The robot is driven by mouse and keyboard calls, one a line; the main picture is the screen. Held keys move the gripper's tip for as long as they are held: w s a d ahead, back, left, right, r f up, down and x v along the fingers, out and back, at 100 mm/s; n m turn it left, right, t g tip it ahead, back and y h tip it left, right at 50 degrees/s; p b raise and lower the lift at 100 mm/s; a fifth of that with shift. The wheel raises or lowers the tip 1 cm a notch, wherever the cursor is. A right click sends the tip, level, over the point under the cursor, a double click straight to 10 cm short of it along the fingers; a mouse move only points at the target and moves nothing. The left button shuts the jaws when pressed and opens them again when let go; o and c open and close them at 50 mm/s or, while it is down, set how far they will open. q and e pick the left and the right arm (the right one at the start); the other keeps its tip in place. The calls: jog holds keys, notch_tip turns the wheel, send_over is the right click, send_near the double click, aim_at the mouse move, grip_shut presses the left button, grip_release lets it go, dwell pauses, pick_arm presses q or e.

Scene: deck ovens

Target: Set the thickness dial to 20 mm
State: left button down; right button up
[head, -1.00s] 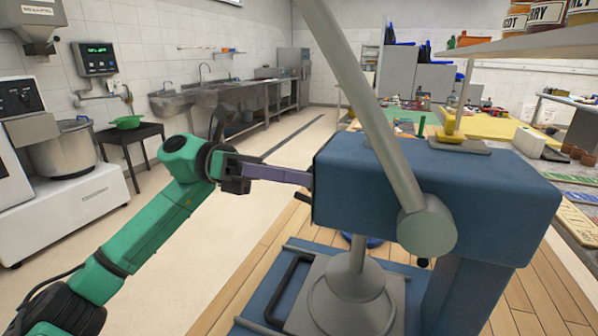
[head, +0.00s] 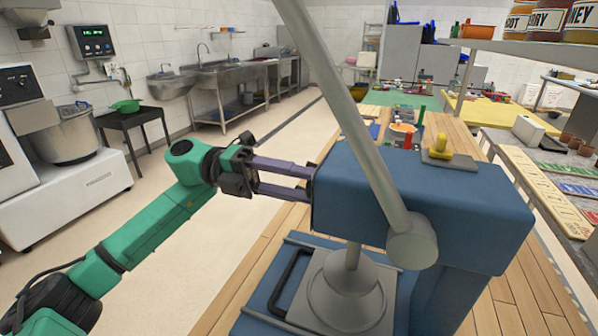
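The blue press (head: 450,200) stands at the centre right, with a grey lever arm (head: 345,115) rising from its side and a round grey plate (head: 343,290) under its head. I cannot make out the thickness dial or its scale; the head's left face is turned away from me. My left gripper (head: 311,185) reaches from the left to the head's left edge. Its two purple fingers are apart with a gap between them, one above the other. The tips meet or pass behind the blue edge, so I cannot see whether anything is between them. My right gripper is out of view.
A black bar handle (head: 290,282) sits on the blue base below my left gripper. A green bowl (head: 125,105) rests on a dark stand at the left, beside a mixer (head: 72,140). Open floor (head: 190,250) lies left of the press. A shelf with jars (head: 540,50) overhangs the right.

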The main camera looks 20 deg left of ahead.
pick_arm(q)
jog(key=n+p, duration=0.4)
jog(key=n, duration=0.1)
jog(key=shift+r, duration=0.3)
jog(key=shift+f+n+p, duration=0.15)
jog(key=shift+n+p, duration=1.2)
jog(key=shift+n, duration=0.25)
jog(key=shift+c, duration=1.7)
grip_release()
jog(key=shift+f, duration=0.1)
